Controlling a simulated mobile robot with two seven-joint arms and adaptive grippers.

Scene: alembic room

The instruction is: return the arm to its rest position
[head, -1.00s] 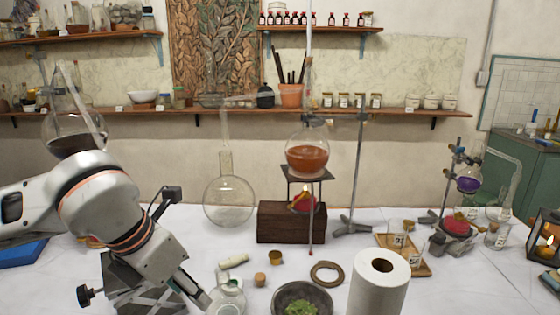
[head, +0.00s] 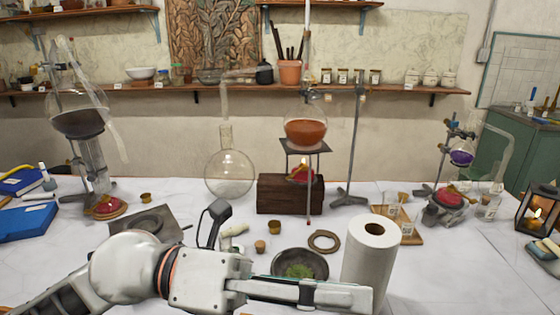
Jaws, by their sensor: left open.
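My left arm (head: 195,275) comes in low from the left and lies across the front of the table in the head view. My left gripper (head: 350,296) points to the right, in front of the dark bowl of green herbs (head: 299,268) and overlapping the foot of the white paper roll (head: 370,252) in the picture. Nothing shows between its fingers, which are seen edge-on. Whether it touches the roll cannot be told. My right gripper is not in view.
A round clear flask (head: 229,175) stands behind the arm. A flask of orange liquid (head: 305,132) sits on a stand over a burner on a wooden block (head: 275,195). A cork ring (head: 324,241) lies by the bowl. A lit lantern (head: 538,212) stands far right.

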